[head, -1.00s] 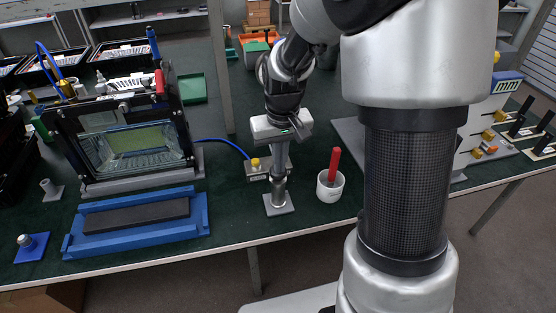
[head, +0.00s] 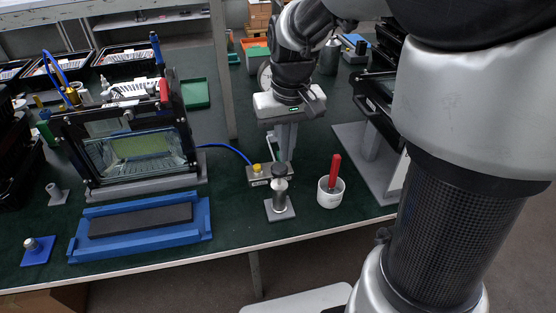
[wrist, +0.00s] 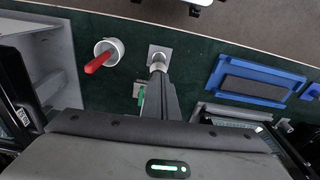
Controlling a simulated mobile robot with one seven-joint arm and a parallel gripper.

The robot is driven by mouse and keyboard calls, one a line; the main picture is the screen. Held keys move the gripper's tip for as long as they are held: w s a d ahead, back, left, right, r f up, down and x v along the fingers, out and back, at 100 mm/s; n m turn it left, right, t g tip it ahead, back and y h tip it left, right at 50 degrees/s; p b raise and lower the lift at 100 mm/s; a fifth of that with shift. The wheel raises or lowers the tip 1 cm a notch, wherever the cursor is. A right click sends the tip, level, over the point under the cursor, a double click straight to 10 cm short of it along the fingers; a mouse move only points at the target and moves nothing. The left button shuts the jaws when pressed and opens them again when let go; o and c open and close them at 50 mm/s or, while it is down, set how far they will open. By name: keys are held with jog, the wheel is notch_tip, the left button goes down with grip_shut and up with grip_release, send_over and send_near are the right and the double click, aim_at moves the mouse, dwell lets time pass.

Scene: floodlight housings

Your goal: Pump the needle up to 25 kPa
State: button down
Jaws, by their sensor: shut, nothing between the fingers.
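My gripper (head: 284,157) points down, shut and empty, just above and behind the black knob; contact cannot be told. I cannot make out a needle or reading.
A white cup (head: 328,197) with a red-handled tool stands close right of the pump. The glass-fronted housing (head: 135,150) and a blue tray (head: 203,215) are at left. A blue plate with a peg (head: 37,251) is far left. Table between tray and pump is clear.

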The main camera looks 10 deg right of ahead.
notch_tip(320, 180, up, 8)
jog(key=p, duration=0.1)
jog(key=shift+s, duration=0.4)
dwell(0.5)
jog(key=s+r+t+p, duration=0.4)
jog(key=s+r+p, duration=0.6)
jog(key=s+r, duration=0.3)
jog(key=shift+s+m, duration=0.3)
jog(key=shift+s, duration=0.45)
